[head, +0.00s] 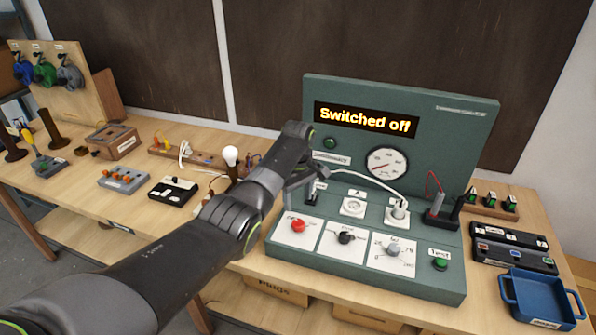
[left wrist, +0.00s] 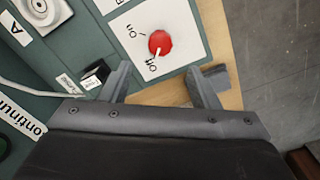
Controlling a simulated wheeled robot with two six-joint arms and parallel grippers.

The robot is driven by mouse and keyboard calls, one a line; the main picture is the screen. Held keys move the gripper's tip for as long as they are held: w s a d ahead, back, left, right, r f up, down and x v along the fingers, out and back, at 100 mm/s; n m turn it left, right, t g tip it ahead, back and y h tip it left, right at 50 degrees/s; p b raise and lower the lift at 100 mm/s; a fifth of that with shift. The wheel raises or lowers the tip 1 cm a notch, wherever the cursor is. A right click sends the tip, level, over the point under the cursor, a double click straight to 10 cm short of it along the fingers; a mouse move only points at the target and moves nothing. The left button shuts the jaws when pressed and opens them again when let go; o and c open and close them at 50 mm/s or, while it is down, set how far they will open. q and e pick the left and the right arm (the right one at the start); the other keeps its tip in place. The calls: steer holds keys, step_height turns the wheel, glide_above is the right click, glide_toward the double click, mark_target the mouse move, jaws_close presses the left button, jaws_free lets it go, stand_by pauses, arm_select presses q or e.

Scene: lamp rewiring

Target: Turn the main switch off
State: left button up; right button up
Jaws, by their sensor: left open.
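The main switch is a red knob (head: 298,226) on a white plate at the front left of the green test panel (head: 365,283). In the left wrist view the red knob (left wrist: 159,42) has a white pointer mark, which lies toward the "off" label; "on" is printed on its other side. The panel's display (head: 366,119) reads "Switched off". My left gripper (head: 292,198) is above and behind the knob. In the wrist view its open fingers (left wrist: 158,73) are apart, with nothing between them, and the knob lies just beyond the fingertips. My right gripper is not in view.
A black knob (head: 346,237), a grey knob (head: 393,249) and a green test button (head: 440,263) sit right of the switch. A white cable (head: 360,183) runs across the panel. A blue tray (head: 540,299) stands at the right. Several small devices lie along the bench at left.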

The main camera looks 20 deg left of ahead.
arm_select(q)
step_height(320, 180, up, 8)
steer(key=b, duration=0.2)
steer(key=shift+r, duration=0.25)
